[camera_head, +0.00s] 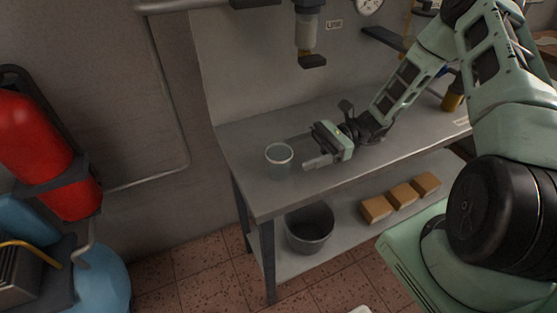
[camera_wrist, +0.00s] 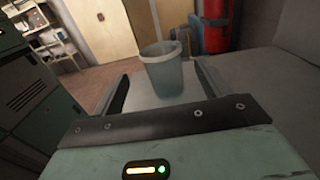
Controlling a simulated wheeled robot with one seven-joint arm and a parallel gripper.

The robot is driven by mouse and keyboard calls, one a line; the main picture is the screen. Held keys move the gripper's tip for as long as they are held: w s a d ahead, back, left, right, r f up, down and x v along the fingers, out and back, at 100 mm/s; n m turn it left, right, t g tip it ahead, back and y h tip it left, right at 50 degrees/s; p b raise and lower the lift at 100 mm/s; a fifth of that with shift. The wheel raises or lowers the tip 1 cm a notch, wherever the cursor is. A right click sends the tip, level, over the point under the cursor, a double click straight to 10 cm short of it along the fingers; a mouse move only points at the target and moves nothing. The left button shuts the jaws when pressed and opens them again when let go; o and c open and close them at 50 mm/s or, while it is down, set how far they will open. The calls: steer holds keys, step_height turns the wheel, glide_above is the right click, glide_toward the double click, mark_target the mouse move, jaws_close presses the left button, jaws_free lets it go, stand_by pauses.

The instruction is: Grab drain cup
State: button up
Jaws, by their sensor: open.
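The drain cup (camera_head: 279,159) is a translucent cup with a pale rim. It stands upright on the grey bench near its left end. In the wrist view the cup (camera_wrist: 162,72) stands ahead, in line with the space between the two fingers. My gripper (camera_head: 313,157) is just right of the cup, low over the bench top, pointing at it. Its fingers are apart and nothing is between them. In the wrist view my gripper (camera_wrist: 163,85) shows a dark finger on each side, with the cup beyond or near the fingertips; the exact gap is unclear.
The bench (camera_head: 245,187) has free room around the cup. A filter unit (camera_head: 306,35) hangs on the wall above. A dark bucket (camera_head: 309,228) and brown blocks (camera_head: 401,196) sit on the lower shelf. A red cylinder (camera_head: 40,150) stands at the left.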

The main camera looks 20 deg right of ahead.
mark_target(269, 159)
steer(key=a, duration=0.4)
steer(key=a+p, duration=0.1)
steer(key=a, duration=0.1)
steer(key=a+p, duration=0.1)
steer(key=shift+w+a+r, duration=0.1)
steer(key=shift+a+r, duration=0.3)
steer(key=shift+a, duration=0.25)
steer(key=shift+f, duration=0.1)
steer(key=c, duration=1)
